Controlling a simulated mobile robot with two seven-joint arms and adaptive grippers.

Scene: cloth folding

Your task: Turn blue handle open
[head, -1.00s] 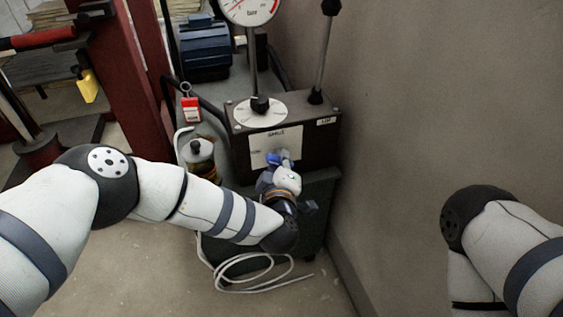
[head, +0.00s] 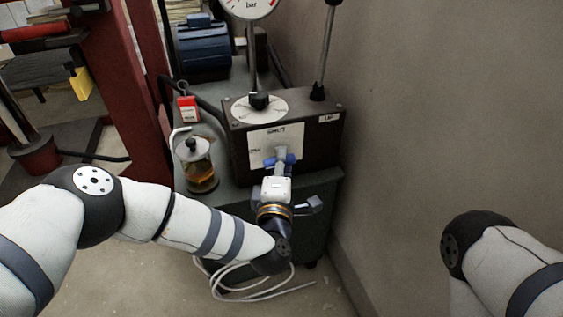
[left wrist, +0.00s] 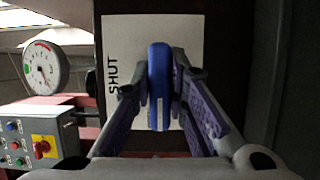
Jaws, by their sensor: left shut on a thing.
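My left gripper (head: 281,160) is in front of the box and shut on the handle. In the left wrist view the blue handle (left wrist: 159,85) stands between the two fingers of my left gripper (left wrist: 160,95), in front of the white label (left wrist: 125,50). The handle's mount is hidden behind the gripper. My right arm shows at the lower right, but its gripper is out of view.
A pressure gauge (head: 250,5) and a black-knobbed lever (head: 327,50) rise from the box. A glass jar (head: 201,172) stands left of it. A wall (head: 430,110) is close on the right. White hose (head: 240,290) lies on the floor.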

